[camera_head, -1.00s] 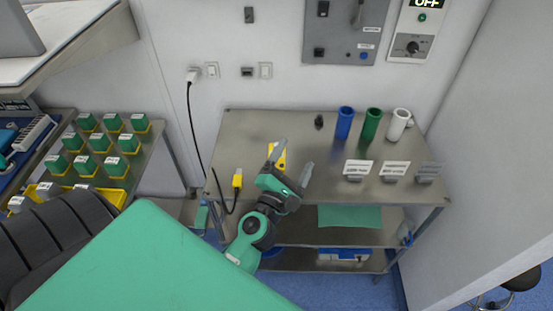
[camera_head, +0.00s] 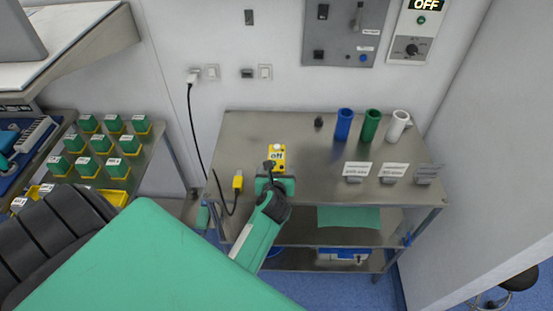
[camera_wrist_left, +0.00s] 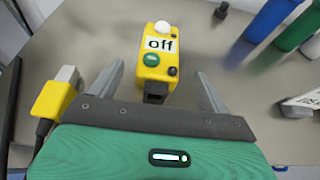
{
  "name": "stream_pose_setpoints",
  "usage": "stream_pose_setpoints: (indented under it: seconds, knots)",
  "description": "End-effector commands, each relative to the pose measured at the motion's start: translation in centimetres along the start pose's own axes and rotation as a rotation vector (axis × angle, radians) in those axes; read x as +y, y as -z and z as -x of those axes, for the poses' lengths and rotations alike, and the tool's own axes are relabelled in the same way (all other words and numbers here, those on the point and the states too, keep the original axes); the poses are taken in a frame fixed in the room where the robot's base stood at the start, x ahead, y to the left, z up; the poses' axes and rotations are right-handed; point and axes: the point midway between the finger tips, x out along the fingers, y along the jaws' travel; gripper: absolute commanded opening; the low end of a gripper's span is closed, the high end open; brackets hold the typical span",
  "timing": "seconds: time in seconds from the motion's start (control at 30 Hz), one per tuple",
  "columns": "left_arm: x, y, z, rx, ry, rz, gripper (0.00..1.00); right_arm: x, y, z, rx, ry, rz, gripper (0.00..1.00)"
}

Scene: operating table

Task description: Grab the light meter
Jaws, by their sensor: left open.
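The light meter is a small yellow box (camera_head: 277,154) on the metal table, with a label reading "off", a white dome and a green button. In the left wrist view the light meter (camera_wrist_left: 160,55) lies ahead, between the lines of the two fingers. My left gripper (camera_wrist_left: 160,92) is open, its fingers pointing at the near end of the meter with a gap on each side. In the head view my left gripper (camera_head: 274,168) is at the near side of the meter, and its fingers are mostly hidden. My right gripper is not in view.
A yellow plug (camera_head: 238,181) on a black cable lies left of the meter. Blue (camera_head: 343,124), green (camera_head: 370,125) and white (camera_head: 397,126) tubes stand at the table's back right. Label signs (camera_head: 357,170) stand in front of them. The table's middle is clear.

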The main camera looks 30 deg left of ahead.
Motion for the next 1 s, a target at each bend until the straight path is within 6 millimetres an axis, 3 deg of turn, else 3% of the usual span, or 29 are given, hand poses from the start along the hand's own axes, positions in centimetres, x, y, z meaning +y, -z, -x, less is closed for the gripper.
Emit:
stream_pose_setpoints:
  seconds: [0.27, 0.6, 0.93, 1.0]
  knots:
    - [0.0, 0.0, -1.7, 0.000, 0.000, -0.001, 0.80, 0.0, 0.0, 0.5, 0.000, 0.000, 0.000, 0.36]
    - [0.1, 0.3, -5.7, -0.001, 0.000, -0.002, 0.80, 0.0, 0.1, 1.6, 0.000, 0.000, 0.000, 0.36]
    - [0.1, 0.4, -6.4, -0.001, 0.000, 0.000, 0.80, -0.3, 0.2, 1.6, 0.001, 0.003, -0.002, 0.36]
    - [0.1, 0.4, -6.4, -0.001, 0.000, 0.000, 0.70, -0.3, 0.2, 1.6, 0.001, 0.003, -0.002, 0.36]
